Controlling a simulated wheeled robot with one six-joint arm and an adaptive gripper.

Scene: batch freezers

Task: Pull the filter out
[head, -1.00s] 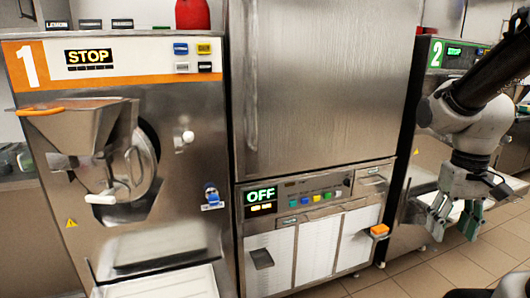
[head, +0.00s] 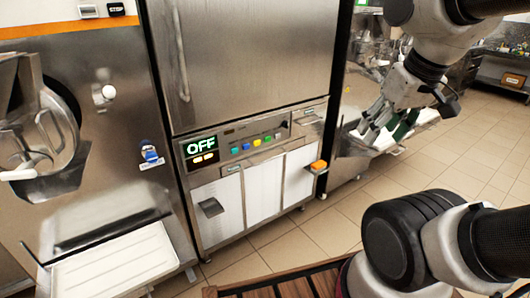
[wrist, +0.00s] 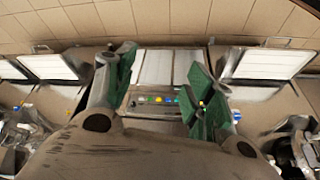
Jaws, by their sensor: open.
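The middle freezer (head: 250,60) has a lit OFF display (head: 199,146) and pale white panels (head: 264,187) low on its front. I cannot tell for sure which of these is the filter. A dark handle (head: 211,207) sits on the left panel, and an orange knob (head: 318,165) sticks out at the right. My gripper (head: 383,128) is open and empty, to the right of the orange knob and apart from the freezer. In the wrist view my gripper (wrist: 164,62) has its green-padded fingers spread, with the white panels (wrist: 155,67) showing upside down between them.
Machine 1 stands at the left with a blue knob (head: 150,155) and a white tray (head: 110,262) low in front. Another machine (head: 365,65) stands right of the freezer. The tiled floor (head: 440,165) is clear at the right. A slatted wooden surface (head: 290,285) is at the bottom.

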